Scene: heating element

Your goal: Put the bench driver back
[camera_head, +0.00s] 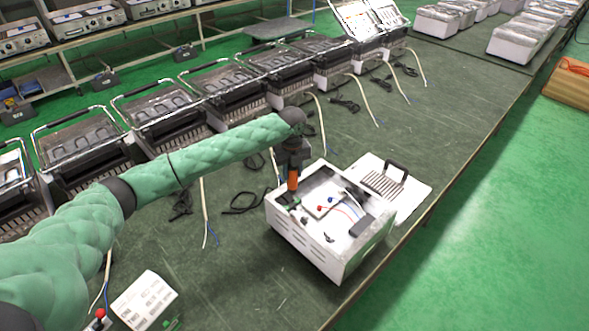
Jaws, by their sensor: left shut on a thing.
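My left gripper (291,172) points down over the left back corner of an open white box (318,245). It is shut on the bench driver (292,184), whose orange handle shows just below the jaws. The driver looks upright; its lower end is hard to make out against the box, and I cannot tell whether it touches anything. My right gripper is out of view.
Inside the white box are small parts and red and blue wires. A white panel with a black handle (397,170) lies behind it. A row of grill units (157,108) with loose cables runs along the green bench (235,280).

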